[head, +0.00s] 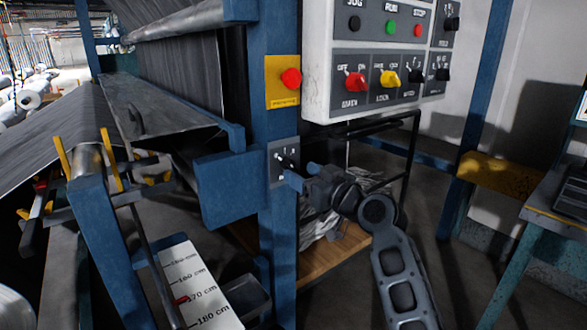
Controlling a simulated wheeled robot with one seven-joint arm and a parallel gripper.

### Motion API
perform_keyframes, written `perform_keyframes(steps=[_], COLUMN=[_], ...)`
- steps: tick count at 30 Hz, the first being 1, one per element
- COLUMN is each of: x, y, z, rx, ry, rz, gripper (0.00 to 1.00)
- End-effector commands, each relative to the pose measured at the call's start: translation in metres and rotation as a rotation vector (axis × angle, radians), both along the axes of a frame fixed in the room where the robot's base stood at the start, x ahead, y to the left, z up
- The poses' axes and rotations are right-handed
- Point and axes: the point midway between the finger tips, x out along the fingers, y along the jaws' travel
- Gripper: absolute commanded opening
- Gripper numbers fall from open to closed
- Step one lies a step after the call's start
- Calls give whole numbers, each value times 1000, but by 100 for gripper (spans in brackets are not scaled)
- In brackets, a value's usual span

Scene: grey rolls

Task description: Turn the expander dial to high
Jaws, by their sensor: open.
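A small grey plate (274,174) with pale marks is fixed to the blue post, below the red button. A small dark knob (283,157) shows on it; this looks like the expander dial, but its label and setting are too small to read. My gripper (289,174) reaches in from the right, with its fingers at the plate and close to the knob. The fingers are open. They hide part of the plate, and I cannot tell whether they touch the knob.
A white control box (318,65) with red, yellow and black switches hangs above my gripper. A red button (291,79) on a yellow plate sits on the blue post (277,230). A dark rack (409,150) stands behind my arm. Grey web material lies left.

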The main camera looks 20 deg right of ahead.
Motion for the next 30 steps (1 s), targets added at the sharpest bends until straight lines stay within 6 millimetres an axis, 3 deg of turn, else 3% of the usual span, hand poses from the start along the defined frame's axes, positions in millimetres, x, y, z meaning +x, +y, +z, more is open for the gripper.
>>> perform_keyframes(steps=[9,19,30], x=[36,40,40], y=[12,13,13], z=[0,0,0], rx=[1,0,0], ry=[0,0,0], rz=[-1,-1,-2], gripper=[60,60,26])
